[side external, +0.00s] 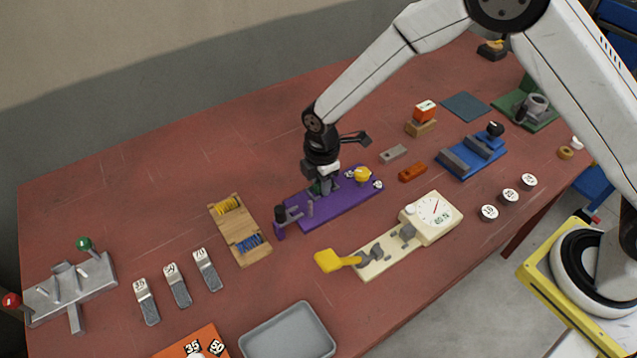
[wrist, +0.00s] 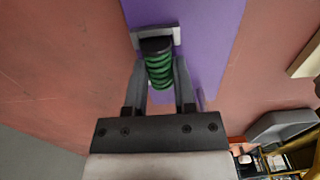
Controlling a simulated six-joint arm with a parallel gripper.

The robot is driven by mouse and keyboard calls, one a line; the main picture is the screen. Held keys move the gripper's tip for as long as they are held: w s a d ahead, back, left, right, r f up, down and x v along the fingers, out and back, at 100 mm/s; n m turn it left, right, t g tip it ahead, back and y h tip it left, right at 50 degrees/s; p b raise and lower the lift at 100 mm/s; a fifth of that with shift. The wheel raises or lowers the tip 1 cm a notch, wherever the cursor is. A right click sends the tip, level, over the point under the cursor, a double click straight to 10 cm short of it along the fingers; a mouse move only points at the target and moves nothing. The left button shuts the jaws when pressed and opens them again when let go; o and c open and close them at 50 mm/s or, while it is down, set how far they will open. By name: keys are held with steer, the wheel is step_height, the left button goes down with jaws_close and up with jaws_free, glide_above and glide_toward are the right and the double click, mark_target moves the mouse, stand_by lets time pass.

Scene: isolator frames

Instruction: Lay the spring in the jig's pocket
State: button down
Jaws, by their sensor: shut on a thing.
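The spring has a dark end at the top of the picture. That end overlaps a light grey bracket (wrist: 174,36) on the purple jig (wrist: 208,40). I cannot tell whether the spring touches the jig or hangs just above it. In the side view, the spring is mostly hidden by the fingers.
A wooden tray (side external: 235,237) with yellow and blue springs lies left of the jig. A cream gauge fixture (side external: 385,262) with a yellow handle stands in front.

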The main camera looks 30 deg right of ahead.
steer(key=shift+c, duration=1.8)
jaws_free()
steer(key=shift+r, duration=0.15)
steer(key=shift+r, duration=3.75)
steer(key=shift+d+r, duration=0.1)
steer(key=shift+d, duration=0.1)
steer(key=s+d+r+m+t, duration=0.1)
steer(key=s+d+r+m, duration=0.1)
steer(key=s+d+m, duration=0.6)
steer(key=s+d+r+m+t, duration=0.1)
steer(key=s+d+r+m, duration=0.2)
steer(key=s+d+m, duration=0.5)
steer(key=shift+s+d+m+t, duration=0.35)
steer(key=shift+d+m, duration=0.2)
steer(key=shift+m, duration=0.45)
